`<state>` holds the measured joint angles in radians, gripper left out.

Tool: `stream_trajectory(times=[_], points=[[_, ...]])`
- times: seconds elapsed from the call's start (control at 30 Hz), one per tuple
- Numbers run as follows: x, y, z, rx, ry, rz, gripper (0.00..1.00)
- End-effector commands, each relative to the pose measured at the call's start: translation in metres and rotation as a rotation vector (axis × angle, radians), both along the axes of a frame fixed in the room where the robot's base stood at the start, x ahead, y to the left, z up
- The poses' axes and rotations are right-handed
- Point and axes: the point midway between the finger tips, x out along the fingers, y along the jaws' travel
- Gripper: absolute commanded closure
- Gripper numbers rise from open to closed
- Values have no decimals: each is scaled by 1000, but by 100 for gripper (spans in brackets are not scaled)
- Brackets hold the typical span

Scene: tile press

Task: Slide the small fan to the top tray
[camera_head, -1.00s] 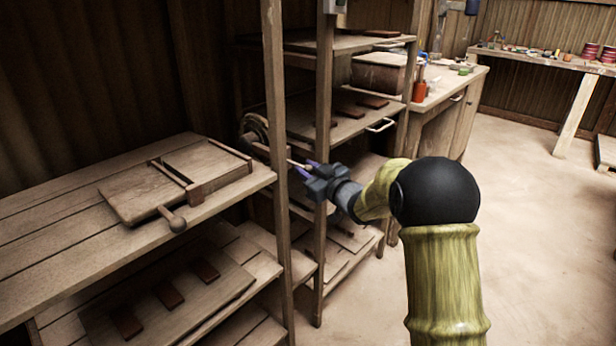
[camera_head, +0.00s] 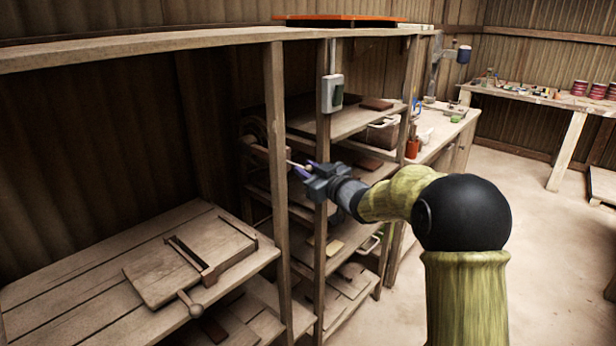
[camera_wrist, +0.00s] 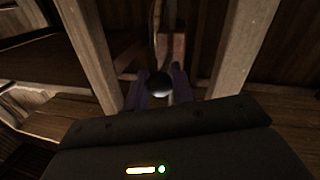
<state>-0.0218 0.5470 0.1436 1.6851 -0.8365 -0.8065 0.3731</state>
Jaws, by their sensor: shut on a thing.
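My gripper (camera_head: 304,170) is shut on the light rod end of a wooden-bodied thing with a round, wheel-like part (camera_head: 256,135). I take it for the small fan; it is too small and dark to be sure. It sticks out to the left of my gripper, partly hidden by a rack post. In the wrist view, a dark shiny ball-shaped end (camera_wrist: 160,86) sits between the two fingers, with a reddish-brown block (camera_wrist: 173,47) beyond. An orange tray (camera_head: 340,19) lies on the top board of the rack, above my gripper.
Wooden posts (camera_head: 276,150) stand close around my gripper, and shelves (camera_head: 345,122) lie behind it. A wooden press (camera_head: 190,262) with a ball-ended handle rests on the bench at left. A long top board (camera_head: 150,44) runs overhead.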

Motion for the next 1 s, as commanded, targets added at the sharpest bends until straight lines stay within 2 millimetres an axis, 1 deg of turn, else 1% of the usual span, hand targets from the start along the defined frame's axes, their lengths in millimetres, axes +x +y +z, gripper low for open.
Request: stream_trajectory(times=[0.03,0.3,0.5,0.6,0.7,0.8,1.0], points=[[0,0,25,2,-5,0,100],[0,0,85,1,-5,-1,100],[0,0,123,1,-4,1,100],[0,0,136,1,-4,0,100],[0,0,145,1,-4,0,100],[0,0,150,1,-3,0,100],[0,0,154,3,-5,0,100]])
